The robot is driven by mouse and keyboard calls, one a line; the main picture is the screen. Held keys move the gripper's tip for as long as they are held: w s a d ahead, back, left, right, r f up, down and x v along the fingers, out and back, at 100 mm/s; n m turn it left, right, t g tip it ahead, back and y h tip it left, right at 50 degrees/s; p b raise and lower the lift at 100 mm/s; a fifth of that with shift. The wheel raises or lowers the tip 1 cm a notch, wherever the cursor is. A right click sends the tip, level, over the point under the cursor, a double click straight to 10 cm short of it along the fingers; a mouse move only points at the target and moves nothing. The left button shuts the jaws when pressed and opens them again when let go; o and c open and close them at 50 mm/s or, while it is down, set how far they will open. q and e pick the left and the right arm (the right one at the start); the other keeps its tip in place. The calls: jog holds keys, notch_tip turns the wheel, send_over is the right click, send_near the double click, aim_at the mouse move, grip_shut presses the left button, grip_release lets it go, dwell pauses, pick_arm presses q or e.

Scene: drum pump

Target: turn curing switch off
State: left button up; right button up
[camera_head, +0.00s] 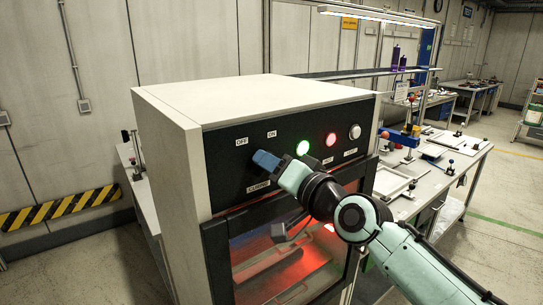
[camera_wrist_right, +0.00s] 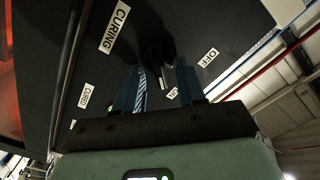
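The curing machine (camera_head: 226,97) is a white cabinet with a black front panel. The panel carries OFF, ON and CURING labels. My right gripper (camera_head: 267,161) is at the panel, just above the CURING label (camera_head: 258,187), and covers the switch in the head view. In the right wrist view the two fingers of my right gripper (camera_wrist_right: 157,82) stand apart, and the dark curing switch (camera_wrist_right: 155,45) shows dimly between and beyond them. Its exact pointing direction is hard to make out. My left gripper is in neither view.
On the panel a green lamp (camera_head: 303,147) and a red lamp (camera_head: 331,139) glow beside a pale button (camera_head: 355,131). The window below (camera_head: 290,262) glows red. A workbench (camera_head: 440,160) with tools stands to the right.

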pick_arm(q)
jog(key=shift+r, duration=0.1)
pick_arm(e)
jog(key=shift+w+a, duration=0.1)
jog(key=shift+c, duration=0.3)
grip_shut()
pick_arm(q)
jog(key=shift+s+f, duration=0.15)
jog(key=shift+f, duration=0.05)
pick_arm(e)
jog(key=shift+n, duration=0.4)
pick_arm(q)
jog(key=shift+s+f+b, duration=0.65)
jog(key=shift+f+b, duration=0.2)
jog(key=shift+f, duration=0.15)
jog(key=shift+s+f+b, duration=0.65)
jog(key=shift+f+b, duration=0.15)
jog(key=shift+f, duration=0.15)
pick_arm(e)
jog(key=shift+s+a+r+n, duration=0.1)
jog(key=shift+n, duration=2.75)
jog(key=shift+s+a+f+n, duration=0.1)
jog(key=shift+n, duration=2.8)
jog(key=shift+s+a+r+n, duration=0.1)
jog(key=shift+n, duration=2.75)
